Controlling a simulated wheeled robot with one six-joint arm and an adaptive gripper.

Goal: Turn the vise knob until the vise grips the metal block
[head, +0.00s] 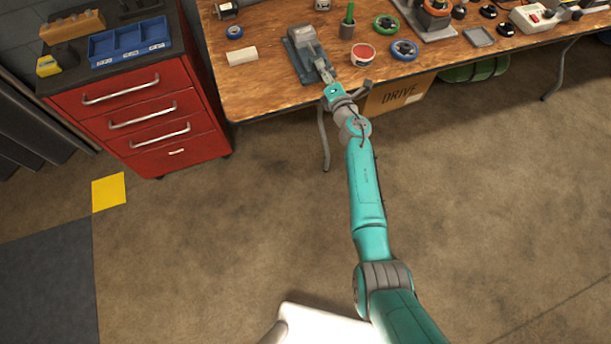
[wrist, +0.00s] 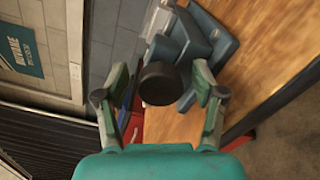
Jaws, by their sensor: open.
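The blue-grey vise (head: 296,64) stands near the front edge of the wooden workbench in the head view, and it also fills the upper middle of the wrist view (wrist: 217,38). Its round black knob (wrist: 158,84) faces the wrist camera. My gripper (wrist: 160,90) is open, with one finger on each side of the knob. I see gaps between the knob and both fingers. In the head view my gripper (head: 327,75) is at the vise's front end and hides the knob. A pale metal block (head: 303,33) seems to sit at the vise jaws; any gap there is unclear.
The workbench (head: 262,85) also carries a red-topped tin (head: 362,54), a blue ring (head: 405,50), a green ring (head: 386,24) and a pale cylinder (head: 242,56). A red drawer cabinet (head: 150,120) stands left. A cardboard box (head: 400,94) is underneath. The foreground floor is clear.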

